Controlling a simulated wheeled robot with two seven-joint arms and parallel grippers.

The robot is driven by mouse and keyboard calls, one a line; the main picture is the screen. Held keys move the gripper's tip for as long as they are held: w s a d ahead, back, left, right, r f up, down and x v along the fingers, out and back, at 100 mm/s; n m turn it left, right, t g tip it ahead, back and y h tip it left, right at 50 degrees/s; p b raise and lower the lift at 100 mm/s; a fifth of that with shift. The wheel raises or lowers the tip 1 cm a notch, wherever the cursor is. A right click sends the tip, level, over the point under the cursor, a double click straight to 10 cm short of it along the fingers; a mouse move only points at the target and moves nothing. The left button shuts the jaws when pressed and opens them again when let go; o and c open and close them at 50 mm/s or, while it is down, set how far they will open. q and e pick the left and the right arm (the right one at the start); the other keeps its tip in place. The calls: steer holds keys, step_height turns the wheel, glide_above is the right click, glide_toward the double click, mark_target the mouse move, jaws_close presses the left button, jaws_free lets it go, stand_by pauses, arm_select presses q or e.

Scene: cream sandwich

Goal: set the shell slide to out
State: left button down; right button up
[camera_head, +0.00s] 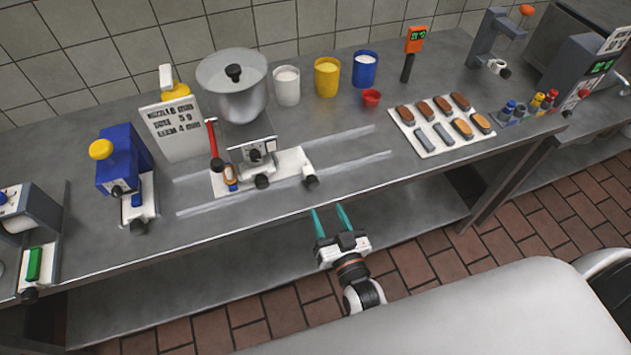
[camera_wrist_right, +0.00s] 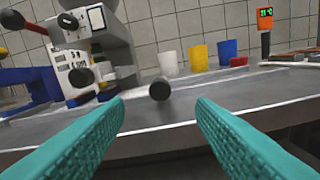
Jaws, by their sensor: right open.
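The filling machine (camera_head: 247,157) with a big steel hopper (camera_head: 232,88) stands on the steel counter. A white slide plate (camera_head: 289,163) runs along its front, with a dark knob (camera_head: 310,182) at its right end; I take this as the shell slide. A brown shell (camera_head: 231,175) lies at its left end. No in or out marking is readable. My right gripper (camera_head: 329,212) is open and empty in front of the counter edge, below and right of that knob. In the right wrist view a black knob (camera_wrist_right: 160,88) shows ahead between the teal fingers (camera_wrist_right: 160,102), apart from them. My left gripper is not in view.
A red-handled lever (camera_head: 212,138) rises at the machine's left. A blue unit (camera_head: 122,160) stands further left. Cups (camera_head: 287,87) stand behind, and a tray of shells (camera_head: 424,147) lies to the right. The counter right of the slide is clear.

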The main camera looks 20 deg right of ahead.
mark_target(315, 185)
steer(key=w+p, duration=0.1)
steer(key=w, duration=0.9)
steer(key=shift+a, duration=0.2)
jaws_close()
